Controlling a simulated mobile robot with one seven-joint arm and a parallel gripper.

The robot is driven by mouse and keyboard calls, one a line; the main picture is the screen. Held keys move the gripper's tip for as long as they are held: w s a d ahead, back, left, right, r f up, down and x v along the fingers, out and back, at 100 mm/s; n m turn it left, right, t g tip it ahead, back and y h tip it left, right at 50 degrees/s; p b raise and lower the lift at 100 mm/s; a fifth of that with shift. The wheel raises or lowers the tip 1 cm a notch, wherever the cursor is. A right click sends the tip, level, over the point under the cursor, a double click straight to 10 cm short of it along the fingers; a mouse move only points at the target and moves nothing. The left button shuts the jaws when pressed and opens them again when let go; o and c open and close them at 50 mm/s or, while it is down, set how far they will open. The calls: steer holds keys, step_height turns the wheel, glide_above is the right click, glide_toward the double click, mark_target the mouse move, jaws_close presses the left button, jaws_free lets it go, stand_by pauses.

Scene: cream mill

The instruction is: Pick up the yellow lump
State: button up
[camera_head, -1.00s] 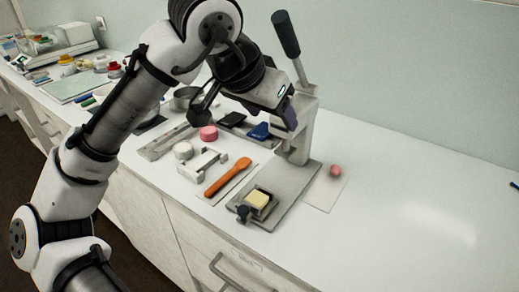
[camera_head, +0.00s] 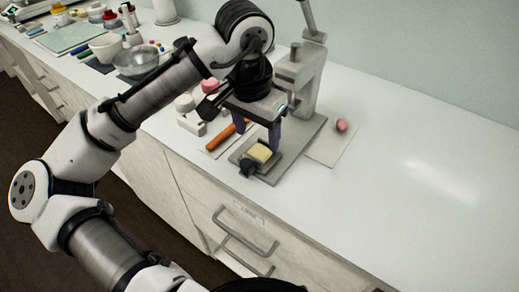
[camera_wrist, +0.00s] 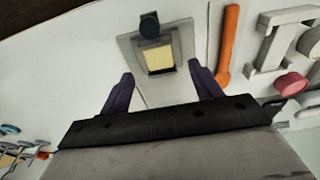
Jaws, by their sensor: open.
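The yellow lump (camera_head: 260,152) is a pale yellow block on the grey base plate of a lever press (camera_head: 305,75). In the wrist view the lump (camera_wrist: 158,59) sits in a dark square holder, with a round dark knob (camera_wrist: 149,27) beside it. My gripper (camera_head: 258,133) is open and points down over the plate, close to the lump. In the wrist view my gripper's fingers (camera_wrist: 162,88) are spread apart with nothing between them, and the lump shows beyond the fingertips, roughly midway between them.
An orange spatula (camera_head: 222,136) lies left of the press plate. A white bracket (camera_wrist: 278,42) and a pink piece (camera_wrist: 290,84) are beyond it. A pink lump (camera_head: 341,125) rests on a sheet at the right. The counter's right side is clear.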

mark_target(259, 147)
steer(key=f, duration=0.4)
steer(key=shift+w+d, duration=0.2)
steer(key=shift+d, duration=0.05)
steer(key=c, duration=1.1)
steer(key=shift+c, duration=0.2)
